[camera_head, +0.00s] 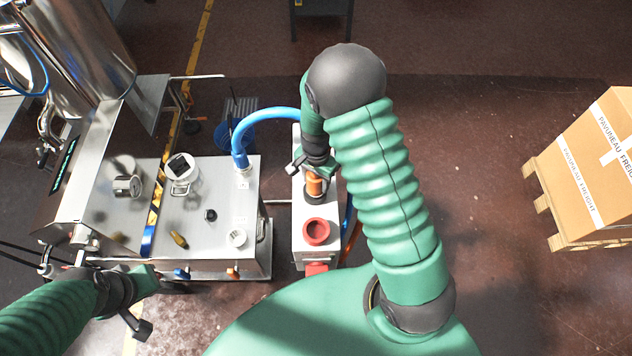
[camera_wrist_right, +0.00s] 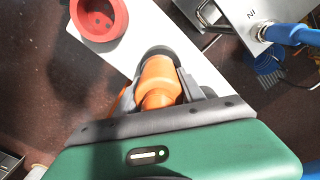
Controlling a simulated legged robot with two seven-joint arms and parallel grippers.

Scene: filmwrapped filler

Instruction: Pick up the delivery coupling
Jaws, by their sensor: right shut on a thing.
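The orange delivery coupling (camera_head: 314,186) stands in a dark round seat on a narrow pale cabinet (camera_head: 301,247). My right gripper (camera_head: 313,168) is over it, shut on it. In the right wrist view, the coupling (camera_wrist_right: 158,78) lies between the two grey fingers, with a dark ring around its far end. I cannot tell whether it is clear of the seat. My left gripper (camera_head: 140,302) is at the lower left, by the steel bench's front edge. Its fingers look apart and nothing shows between them.
A red round cup (camera_head: 317,231) stands beside the coupling on the cabinet. A carton (camera_head: 590,165) on a pallet stands far right. The floor between is clear.

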